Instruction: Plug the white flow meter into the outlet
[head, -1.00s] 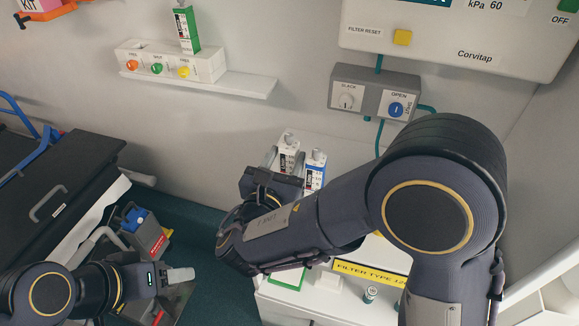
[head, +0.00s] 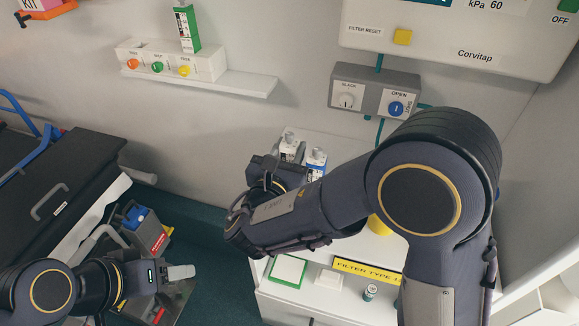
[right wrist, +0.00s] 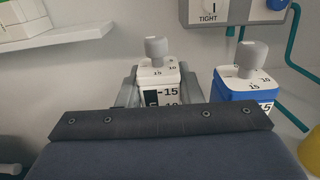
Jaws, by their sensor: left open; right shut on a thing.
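The white flow meter stands upright in the right wrist view (right wrist: 158,76), with a grey knob on top. In the head view its top (head: 289,148) shows beyond my right gripper (head: 284,164). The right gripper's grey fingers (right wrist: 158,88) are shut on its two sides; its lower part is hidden. A blue flow meter (right wrist: 246,84) stands just to its right, apart from the fingers. Several coloured outlets, orange, green (head: 157,67) and yellow, sit in a white wall block (head: 207,66). My left gripper (head: 181,272) is open and empty at the lower left.
A green-and-white flow meter (head: 187,30) stands upright at the wall block. A white shelf (head: 235,86) runs below it. A grey control box (head: 362,92) with two knobs and teal hoses is on the wall to the right. A yellow label (head: 365,271) marks the white counter.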

